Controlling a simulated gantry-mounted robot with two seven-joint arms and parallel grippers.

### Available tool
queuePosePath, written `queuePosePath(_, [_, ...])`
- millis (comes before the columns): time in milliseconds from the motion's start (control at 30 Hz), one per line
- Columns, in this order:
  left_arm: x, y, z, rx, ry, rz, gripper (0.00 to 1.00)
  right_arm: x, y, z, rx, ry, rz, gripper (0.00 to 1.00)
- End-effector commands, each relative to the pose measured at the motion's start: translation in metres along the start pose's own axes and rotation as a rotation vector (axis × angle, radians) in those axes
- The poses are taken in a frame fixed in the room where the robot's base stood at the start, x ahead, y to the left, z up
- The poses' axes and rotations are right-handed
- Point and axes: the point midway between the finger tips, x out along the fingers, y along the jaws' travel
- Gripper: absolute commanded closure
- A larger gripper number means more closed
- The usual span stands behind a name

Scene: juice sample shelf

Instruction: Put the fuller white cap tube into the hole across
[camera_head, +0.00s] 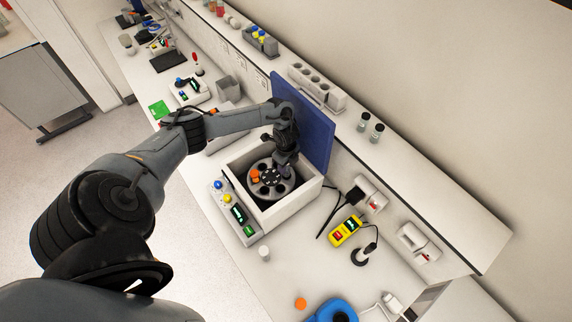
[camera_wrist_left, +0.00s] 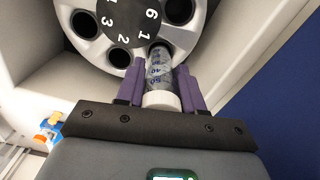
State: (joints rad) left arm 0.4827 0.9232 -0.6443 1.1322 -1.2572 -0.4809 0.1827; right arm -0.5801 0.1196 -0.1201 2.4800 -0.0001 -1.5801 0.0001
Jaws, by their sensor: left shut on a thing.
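My left gripper (camera_wrist_left: 158,87) is shut on a white cap tube (camera_wrist_left: 160,66), a clear tube with graduation marks and its white cap (camera_wrist_left: 161,100) toward the wrist. The tube's far end is at a hole of the grey rotor beside the number 1; how deep it sits I cannot tell. The rotor (camera_head: 270,182) lies inside the open white centrifuge (camera_head: 287,215), with an orange cap (camera_head: 255,175) in one of its holes. Other holes (camera_wrist_left: 88,25) look dark and empty. In the head view the left gripper (camera_head: 283,168) is over the rotor's far side.
The raised blue lid (camera_head: 312,125) stands close behind the gripper. A white-topped item (camera_head: 264,252) and an orange-topped item (camera_head: 300,303) are on the bench in front. A yellow meter (camera_head: 345,231) is to the right. A shelf runs along the wall.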

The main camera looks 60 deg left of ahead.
Motion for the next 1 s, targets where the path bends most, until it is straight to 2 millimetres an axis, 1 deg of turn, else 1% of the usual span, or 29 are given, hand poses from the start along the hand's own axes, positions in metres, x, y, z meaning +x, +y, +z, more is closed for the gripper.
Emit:
queuePosePath(433, [0.0,0.0,0.0,0.0,0.0,-0.001,0.94,-0.003,-0.001,-0.001,0.004,0.001,-0.003,0.6])
queuePosePath(1000, [0.01,-0.001,0.0,-0.001,0.001,-0.001,0.94,0.005,0.001,0.002,-0.006,-0.001,0.004,0.6])
